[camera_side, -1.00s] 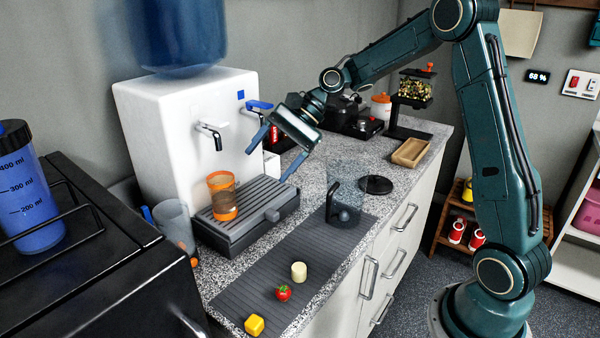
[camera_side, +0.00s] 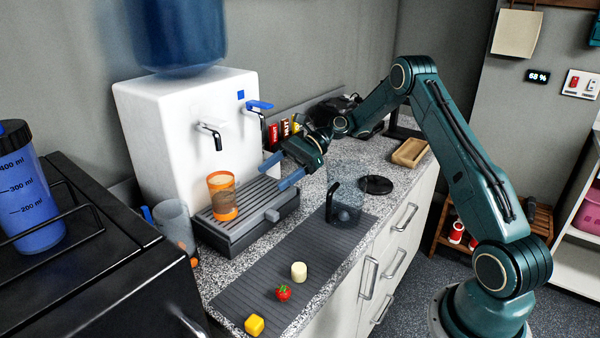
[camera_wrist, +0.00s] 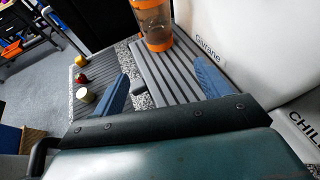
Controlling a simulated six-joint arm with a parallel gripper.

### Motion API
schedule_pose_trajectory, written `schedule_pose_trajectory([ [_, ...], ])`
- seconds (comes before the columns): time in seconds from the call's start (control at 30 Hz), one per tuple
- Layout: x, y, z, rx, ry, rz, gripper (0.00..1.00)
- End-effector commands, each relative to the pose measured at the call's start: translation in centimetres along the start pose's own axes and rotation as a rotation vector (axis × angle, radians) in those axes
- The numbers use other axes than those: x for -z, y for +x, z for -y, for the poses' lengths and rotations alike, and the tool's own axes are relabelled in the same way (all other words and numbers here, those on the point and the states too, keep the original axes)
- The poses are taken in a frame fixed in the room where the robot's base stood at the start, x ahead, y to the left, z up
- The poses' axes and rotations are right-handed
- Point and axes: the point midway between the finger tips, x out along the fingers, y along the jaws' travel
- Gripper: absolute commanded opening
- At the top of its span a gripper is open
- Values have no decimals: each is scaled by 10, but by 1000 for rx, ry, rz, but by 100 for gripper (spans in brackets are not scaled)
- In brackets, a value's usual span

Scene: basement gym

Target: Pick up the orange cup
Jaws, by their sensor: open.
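The orange cup (camera_side: 222,197) stands upright on the drip tray (camera_side: 246,232) of the white water dispenser. It is see-through with orange bands. In the wrist view the cup (camera_wrist: 153,24) shows at the top, beyond the fingertips, with its upper part cut off by the frame edge. My gripper (camera_side: 275,175) is open and empty, to the right of the cup and apart from it. In the wrist view its two blue fingers (camera_wrist: 163,85) are spread wide over the slatted tray, pointing toward the cup.
The white dispenser (camera_side: 160,140) with its taps (camera_side: 262,107) stands behind the tray. A clear pitcher (camera_side: 347,205) stands on the dark mat (camera_side: 262,270) to the right. A clear cup (camera_side: 173,225) stands left of the tray. Fruit-like pieces (camera_side: 283,292) lie at the front.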

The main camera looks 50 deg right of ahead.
Motion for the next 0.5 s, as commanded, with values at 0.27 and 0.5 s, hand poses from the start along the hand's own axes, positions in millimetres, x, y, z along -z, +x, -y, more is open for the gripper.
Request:
schedule_pose_trajectory([
  [0.27, -6, 14, 0, -1, -2, 0, 76],
  [0.5, -19, 46, 0, -3, -3, -1, 76],
])
